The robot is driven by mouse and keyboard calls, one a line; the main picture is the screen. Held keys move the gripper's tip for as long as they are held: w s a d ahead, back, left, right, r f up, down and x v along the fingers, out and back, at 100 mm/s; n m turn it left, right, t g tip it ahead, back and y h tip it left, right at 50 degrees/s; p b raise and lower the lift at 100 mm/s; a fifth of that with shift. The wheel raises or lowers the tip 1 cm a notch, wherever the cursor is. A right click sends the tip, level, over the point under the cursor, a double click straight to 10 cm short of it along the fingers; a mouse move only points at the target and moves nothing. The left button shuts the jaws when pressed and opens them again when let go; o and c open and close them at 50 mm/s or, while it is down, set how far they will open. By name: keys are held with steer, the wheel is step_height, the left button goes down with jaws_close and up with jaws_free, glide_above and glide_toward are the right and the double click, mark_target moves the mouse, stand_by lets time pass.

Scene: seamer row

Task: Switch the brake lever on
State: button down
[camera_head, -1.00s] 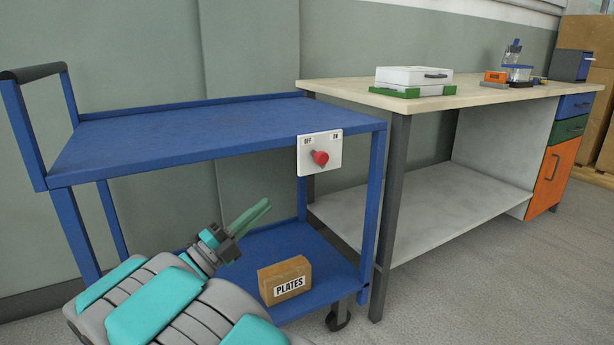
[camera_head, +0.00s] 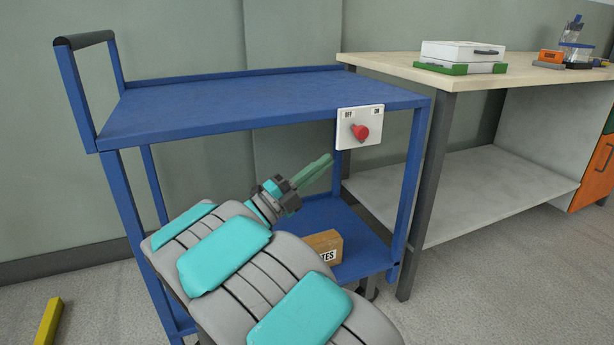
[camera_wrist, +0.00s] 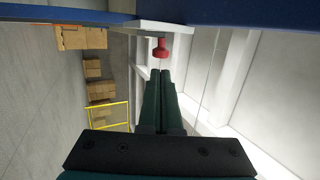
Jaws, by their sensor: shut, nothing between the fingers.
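The brake lever (camera_head: 361,132) is a red knob on a white plate (camera_head: 346,142) marked OFF at left and ON at right. The plate is fixed to the right end of the blue cart's (camera_head: 200,119) top-shelf edge.
A box labelled PLATES (camera_head: 326,246) lies on the cart's lower shelf, partly hidden by my arm. A workbench (camera_head: 390,62) stands close to the cart's right, with a white case (camera_head: 461,52) on it. A yellow bar (camera_head: 48,322) is at the lower left. Floor at right is clear.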

mark_target(357, 137)
steer(key=x, duration=0.7)
steer(key=shift+d, duration=0.1)
steer(key=shift+d+r, duration=0.1)
steer(key=shift+d, duration=0.05)
